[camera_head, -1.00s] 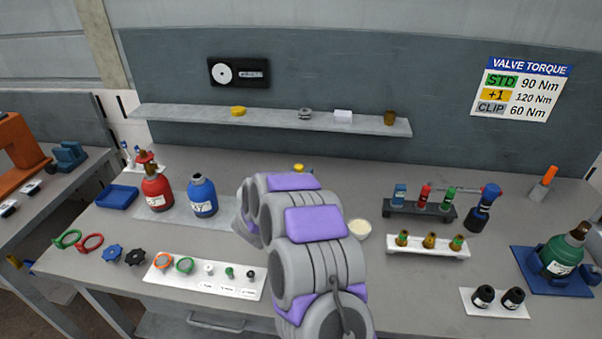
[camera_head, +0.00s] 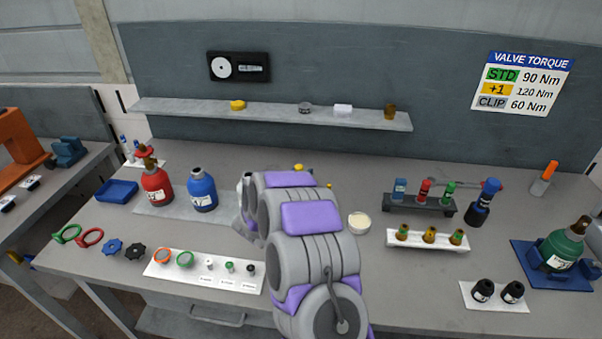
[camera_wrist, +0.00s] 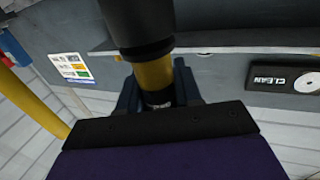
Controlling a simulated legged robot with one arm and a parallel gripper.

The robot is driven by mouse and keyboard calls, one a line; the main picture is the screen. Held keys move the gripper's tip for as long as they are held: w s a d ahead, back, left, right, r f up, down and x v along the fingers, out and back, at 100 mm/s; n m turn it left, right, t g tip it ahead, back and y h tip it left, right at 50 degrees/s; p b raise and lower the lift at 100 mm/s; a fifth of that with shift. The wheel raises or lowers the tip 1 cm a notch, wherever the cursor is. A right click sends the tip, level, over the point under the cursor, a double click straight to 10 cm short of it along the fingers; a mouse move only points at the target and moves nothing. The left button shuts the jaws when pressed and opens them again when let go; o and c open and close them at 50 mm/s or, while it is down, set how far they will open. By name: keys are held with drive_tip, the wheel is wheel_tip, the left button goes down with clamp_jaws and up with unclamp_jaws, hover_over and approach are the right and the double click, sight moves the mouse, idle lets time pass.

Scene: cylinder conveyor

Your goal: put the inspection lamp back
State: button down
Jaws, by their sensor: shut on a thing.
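In the wrist view a dark cylindrical tool with a yellow band, which looks like the inspection lamp (camera_wrist: 154,75), lies between the dark jaws of my gripper (camera_wrist: 158,92). The jaws are shut on it around the yellow part. Its black, wider end runs out of the top of the picture. In the head view my own arm hides the gripper and most of what it holds. A small yellow piece (camera_head: 299,167) shows just behind the arm, and I cannot tell whether it belongs to the lamp.
The wall shelf (camera_head: 270,117) carries several small items. Red (camera_head: 156,187) and blue (camera_head: 202,190) bottles stand left of my arm. A white dish (camera_head: 359,222), a dark rack (camera_head: 420,207) and a white holder (camera_head: 428,240) stand right. A green bottle (camera_head: 562,249) is far right.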

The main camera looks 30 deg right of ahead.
drive_tip(key=shift+f, duration=0.2)
drive_tip(key=c, duration=0.7)
unclamp_jaws()
drive_tip(key=shift+r, duration=0.1)
wheel_tip(320, 180, up, 6)
drive_tip(key=p, duration=0.5)
